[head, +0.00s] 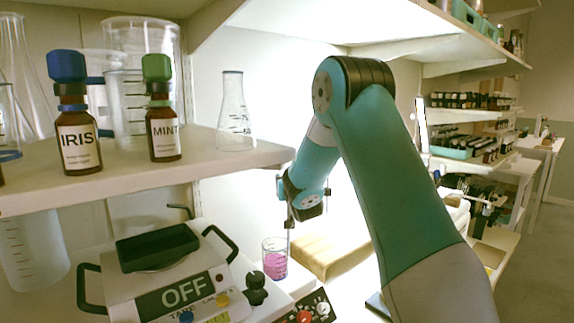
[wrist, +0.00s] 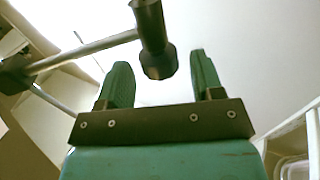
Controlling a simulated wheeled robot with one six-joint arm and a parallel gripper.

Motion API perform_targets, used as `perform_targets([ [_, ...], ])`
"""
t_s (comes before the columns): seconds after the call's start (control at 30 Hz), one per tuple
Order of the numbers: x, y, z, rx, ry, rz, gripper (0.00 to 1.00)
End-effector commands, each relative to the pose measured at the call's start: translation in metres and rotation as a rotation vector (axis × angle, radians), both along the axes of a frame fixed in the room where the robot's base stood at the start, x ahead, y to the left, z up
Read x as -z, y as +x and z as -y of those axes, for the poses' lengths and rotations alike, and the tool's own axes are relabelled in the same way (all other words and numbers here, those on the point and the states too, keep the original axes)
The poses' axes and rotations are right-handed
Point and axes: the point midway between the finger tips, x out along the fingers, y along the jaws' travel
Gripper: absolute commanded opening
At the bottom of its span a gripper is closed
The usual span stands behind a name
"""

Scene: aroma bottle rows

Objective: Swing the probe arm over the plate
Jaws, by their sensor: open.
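The probe arm (wrist: 88,48) shows in the wrist view as a metal rod running from a black joint at left to a black cylindrical end piece (wrist: 152,40). My gripper (wrist: 159,62) is open, its two green fingers apart, with that end piece in front of the gap between them. I cannot tell whether they touch. In the head view my gripper (head: 307,206) is beside a thin upright rod (head: 290,212), above and right of a beaker of pink liquid (head: 275,260). The beaker stands on a white plate (head: 300,282) with knobs at its front, partly hidden.
A white device (head: 170,285) reading OFF, with a black pan, stands left of the beaker. Above it a shelf (head: 230,158) holds the IRIS bottle (head: 78,140), the MINT bottle (head: 164,130), a flask (head: 232,110) and beakers.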

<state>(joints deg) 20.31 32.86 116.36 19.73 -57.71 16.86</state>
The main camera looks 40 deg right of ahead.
Motion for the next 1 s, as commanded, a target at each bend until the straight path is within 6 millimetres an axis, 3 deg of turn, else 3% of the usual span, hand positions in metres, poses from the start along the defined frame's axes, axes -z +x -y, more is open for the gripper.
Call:
perform_targets([
  [0.23,-0.001,0.027,0.013,-0.002,0.001,-0.002,0.61],
  [0.57,0.001,0.031,0.016,-0.002,0.0,-0.001,0.61],
  [0.6,0.001,0.031,0.016,-0.002,0.0,-0.001,0.59],
  [0.87,0.001,0.03,0.016,-0.002,0.001,-0.001,0.0],
  [1.0,0.001,0.031,0.015,-0.003,0.0,-0.001,0.0],
])
